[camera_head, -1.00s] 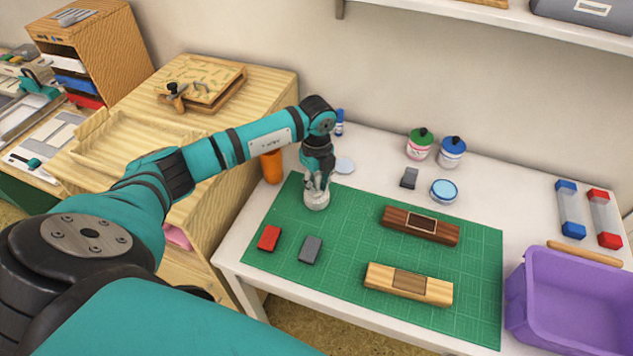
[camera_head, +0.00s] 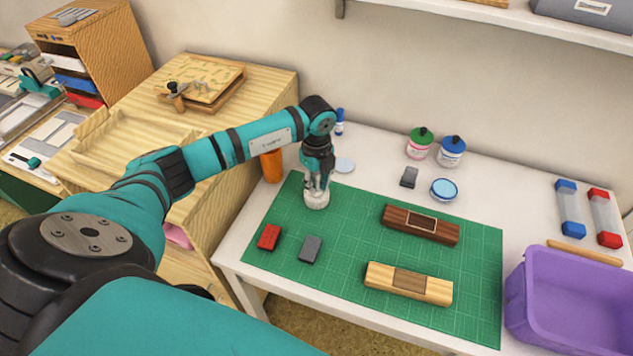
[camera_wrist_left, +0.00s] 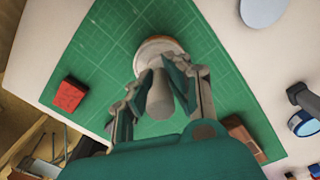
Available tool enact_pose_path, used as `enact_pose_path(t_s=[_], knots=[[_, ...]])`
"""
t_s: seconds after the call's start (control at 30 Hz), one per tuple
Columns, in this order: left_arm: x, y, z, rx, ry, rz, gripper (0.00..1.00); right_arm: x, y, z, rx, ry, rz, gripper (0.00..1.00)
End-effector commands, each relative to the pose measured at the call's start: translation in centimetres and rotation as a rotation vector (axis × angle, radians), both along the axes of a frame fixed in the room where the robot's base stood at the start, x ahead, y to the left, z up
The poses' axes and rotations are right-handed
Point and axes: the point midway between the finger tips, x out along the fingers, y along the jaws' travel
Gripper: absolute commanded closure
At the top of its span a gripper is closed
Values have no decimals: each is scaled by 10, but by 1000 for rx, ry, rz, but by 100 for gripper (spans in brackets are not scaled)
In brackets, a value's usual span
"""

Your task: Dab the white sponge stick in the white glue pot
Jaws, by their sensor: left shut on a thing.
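The white glue pot (camera_head: 316,201) stands on the green cutting mat near its far left corner. In the left wrist view the pot's rim (camera_wrist_left: 160,47) shows just beyond my fingers. My left gripper (camera_head: 317,184) is directly over the pot, pointing down. It is shut on a pale stick (camera_wrist_left: 160,95), the white sponge stick, whose lower end reaches to the pot's mouth. The sponge tip is hidden, so I cannot tell how deep it sits. My right gripper is not in view.
On the mat (camera_head: 340,245) lie a red block (camera_head: 269,237), a grey block (camera_head: 311,250), a dark wooden piece (camera_head: 421,225) and a light wooden piece (camera_head: 408,284). An orange cup (camera_head: 272,166) stands left of the arm. A purple bin (camera_head: 570,300) is at the right.

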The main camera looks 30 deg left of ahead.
Motion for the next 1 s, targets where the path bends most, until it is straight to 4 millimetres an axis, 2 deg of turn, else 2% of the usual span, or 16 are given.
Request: enact_pose_path(t_s=[0.27,1.0], knots=[[-1,0,4,0,3,-1,100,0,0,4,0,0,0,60],[0,0,64,1,1,0,100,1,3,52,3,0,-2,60]])
